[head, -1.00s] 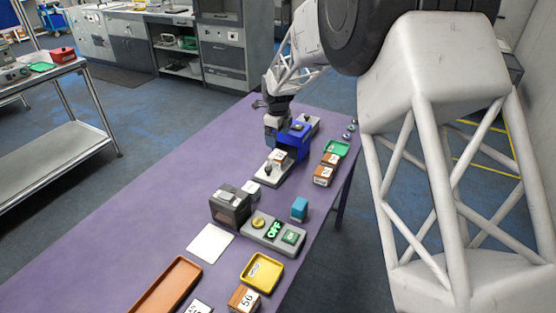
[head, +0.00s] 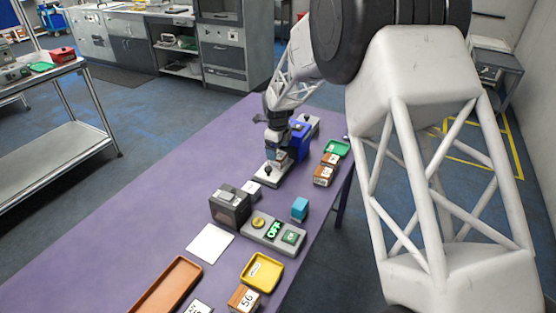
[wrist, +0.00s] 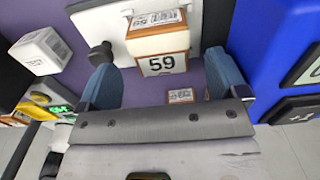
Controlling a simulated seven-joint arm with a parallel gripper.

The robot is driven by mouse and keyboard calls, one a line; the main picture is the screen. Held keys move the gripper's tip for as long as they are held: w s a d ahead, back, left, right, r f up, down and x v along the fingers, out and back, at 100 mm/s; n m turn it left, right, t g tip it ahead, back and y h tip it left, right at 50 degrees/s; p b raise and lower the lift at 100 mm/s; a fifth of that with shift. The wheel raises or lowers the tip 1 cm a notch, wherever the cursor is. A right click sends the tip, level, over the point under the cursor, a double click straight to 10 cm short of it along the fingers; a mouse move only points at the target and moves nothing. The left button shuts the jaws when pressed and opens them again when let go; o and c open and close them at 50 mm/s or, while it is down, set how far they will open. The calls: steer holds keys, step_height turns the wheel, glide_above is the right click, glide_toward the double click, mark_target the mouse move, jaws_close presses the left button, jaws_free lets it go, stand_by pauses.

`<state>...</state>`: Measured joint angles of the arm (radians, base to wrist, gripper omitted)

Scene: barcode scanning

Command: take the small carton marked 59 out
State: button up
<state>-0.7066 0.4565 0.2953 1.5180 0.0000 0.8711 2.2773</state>
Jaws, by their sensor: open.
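The small carton marked 59 (wrist: 163,50) is white with an orange-brown edge, with a barcode label on an adjoining face. In the wrist view it sits against a pale plate with a black knob (wrist: 101,54). My gripper (wrist: 162,66) is open, with its blue fingers on either side of the carton's near part and visible gaps between. In the head view, my gripper (head: 276,153) is low over the grey plate (head: 268,177), and it mostly hides the carton.
A blue device (head: 300,138) stands close behind and right of my gripper. A white cube (head: 252,187) and a dark grey box (head: 230,206) are nearer. Brown-sided cartons (head: 323,176) and a green tray (head: 337,149) line the right edge. The purple table's left side is clear.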

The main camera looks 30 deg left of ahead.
mark_target(278, 155)
steer(key=shift+f, duration=2.25)
steer(key=c, duration=1.2)
steer(key=shift+r, duration=0.15)
steer(key=shift+r, duration=0.45)
step_height(278, 155, up, 3)
steer(key=shift+f, duration=0.2)
steer(key=s+d, duration=0.3)
steer(key=s, duration=0.1)
steer(key=s+d+r, duration=0.1)
steer(key=s+d, duration=0.2)
steer(key=s, duration=0.1)
steer(key=s+d, duration=0.4)
steer(key=shift+s+d+r, duration=0.1)
steer(key=shift+r, duration=0.05)
